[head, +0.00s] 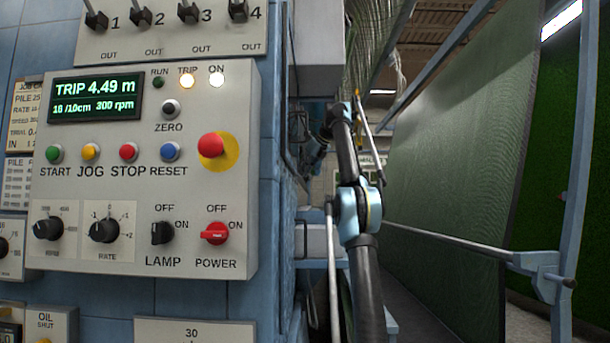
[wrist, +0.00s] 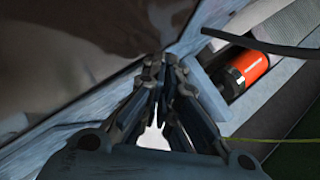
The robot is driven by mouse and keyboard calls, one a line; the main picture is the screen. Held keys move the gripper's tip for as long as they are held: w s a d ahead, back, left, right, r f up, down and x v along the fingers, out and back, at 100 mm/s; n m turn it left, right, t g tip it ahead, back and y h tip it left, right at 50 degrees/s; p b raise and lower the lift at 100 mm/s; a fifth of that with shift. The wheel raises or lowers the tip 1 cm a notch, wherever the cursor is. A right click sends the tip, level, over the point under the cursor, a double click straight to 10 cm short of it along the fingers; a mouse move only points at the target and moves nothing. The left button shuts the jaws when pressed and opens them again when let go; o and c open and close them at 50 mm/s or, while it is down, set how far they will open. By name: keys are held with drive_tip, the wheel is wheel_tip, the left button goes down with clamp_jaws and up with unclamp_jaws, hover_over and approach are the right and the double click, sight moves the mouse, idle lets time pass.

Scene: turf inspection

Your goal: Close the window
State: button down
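I cannot make out a window for certain. In the wrist view a dark, brownish, glossy panel (wrist: 70,45) with a pale blue-grey frame edge (wrist: 75,98) fills the upper left; it may be the window pane. My gripper (wrist: 162,65) shows in the middle of the wrist view, its two dark fingers drawn together at the tips beside the panel's edge. Nothing is clearly seen between them. In the head view my arm reaches up past the cabinet's right side, and the gripper cannot be clearly picked out there.
A control panel (head: 150,200) with knobs and lit lamps fills the left of the head view. A tall green turf sheet (head: 455,150) hangs at the right beside a blue post (head: 578,180). An orange-red cylinder (wrist: 247,72) lies in a pale recess right of my gripper.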

drive_tip(key=shift+a+r, duration=0.1)
drive_tip(key=shift+a, duration=0.1)
drive_tip(key=s+d, duration=0.8)
drive_tip(key=s, duration=0.2)
drive_tip(key=shift+d+r, duration=0.2)
drive_tip(key=shift+r, duration=0.05)
idle(0.5)
drive_tip(key=s+f+n+g+h, duration=0.1)
drive_tip(key=s+f+n+h, duration=0.1)
drive_tip(key=s+f+n, duration=0.7)
drive_tip(key=s+f+n+g+h, duration=0.1)
drive_tip(key=s+f+n, duration=0.9)
drive_tip(key=s+f, duration=1.2)
drive_tip(key=s+a+f+n+g+h, duration=0.1)
drive_tip(key=s+f+n, duration=0.8)
drive_tip(key=f, duration=2.7)
drive_tip(key=s+g+h, duration=0.1)
drive_tip(key=s, duration=0.5)
drive_tip(key=shift+s+g+h, duration=0.2)
drive_tip(key=shift+g+h, duration=0.1)
drive_tip(key=shift+g, duration=0.1)
